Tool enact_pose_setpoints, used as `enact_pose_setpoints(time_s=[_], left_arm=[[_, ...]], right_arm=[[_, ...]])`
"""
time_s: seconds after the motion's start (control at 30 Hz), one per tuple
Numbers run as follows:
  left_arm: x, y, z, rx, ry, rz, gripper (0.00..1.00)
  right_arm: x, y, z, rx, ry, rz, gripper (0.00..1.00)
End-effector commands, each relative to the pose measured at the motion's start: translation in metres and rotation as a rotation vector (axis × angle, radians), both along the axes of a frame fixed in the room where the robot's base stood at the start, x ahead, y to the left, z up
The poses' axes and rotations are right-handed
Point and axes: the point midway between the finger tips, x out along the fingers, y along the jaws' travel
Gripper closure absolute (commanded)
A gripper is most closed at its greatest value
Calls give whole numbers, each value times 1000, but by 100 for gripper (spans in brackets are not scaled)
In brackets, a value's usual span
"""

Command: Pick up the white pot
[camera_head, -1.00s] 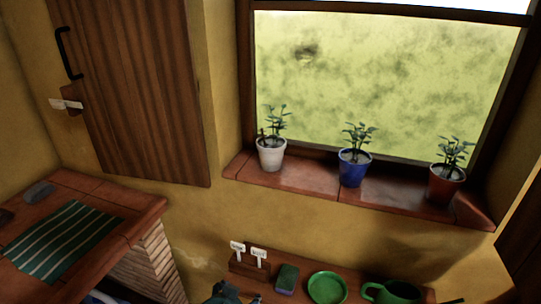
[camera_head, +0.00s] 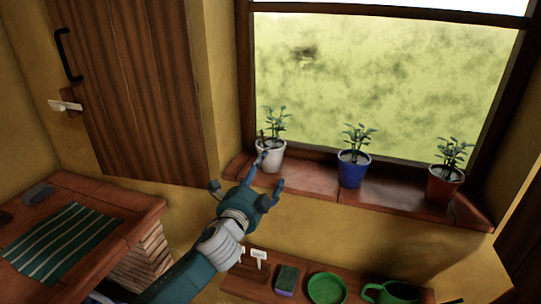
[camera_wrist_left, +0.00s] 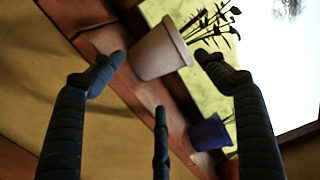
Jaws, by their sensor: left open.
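The white pot (camera_head: 268,159) holds a green plant and stands upright at the left end of the brick window sill. My left gripper (camera_head: 268,175) is open in front of it, and its fingers cover part of the pot in the head view. In the left wrist view the white pot (camera_wrist_left: 160,52) appears ahead, between the spread tips of my left gripper (camera_wrist_left: 158,75). A third finger shows below. I cannot tell whether any finger touches the pot. My right gripper is not in view.
A blue pot (camera_head: 352,170) and a red-brown pot (camera_head: 446,184) stand farther right on the sill (camera_head: 310,179). A lower shelf holds a sponge (camera_head: 287,279), a green plate (camera_head: 327,288) and a green mug (camera_head: 392,293). A wooden cabinet (camera_head: 130,90) hangs at left.

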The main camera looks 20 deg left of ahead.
Motion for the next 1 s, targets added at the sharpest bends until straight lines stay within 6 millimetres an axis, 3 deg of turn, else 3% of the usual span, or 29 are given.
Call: enact_pose_setpoints(time_s=[0.2, 0.47, 0.7, 1.0], left_arm=[[33, 0, 1, -3, 2, 2, 26], [50, 2, 3, -5, 3, 2, 26], [82, 7, 3, -7, 3, 3, 26], [92, 6, 2, -6, 3, 1, 26]], right_arm=[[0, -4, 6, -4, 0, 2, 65], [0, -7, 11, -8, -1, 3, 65], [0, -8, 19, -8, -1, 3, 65], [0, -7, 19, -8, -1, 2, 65]])
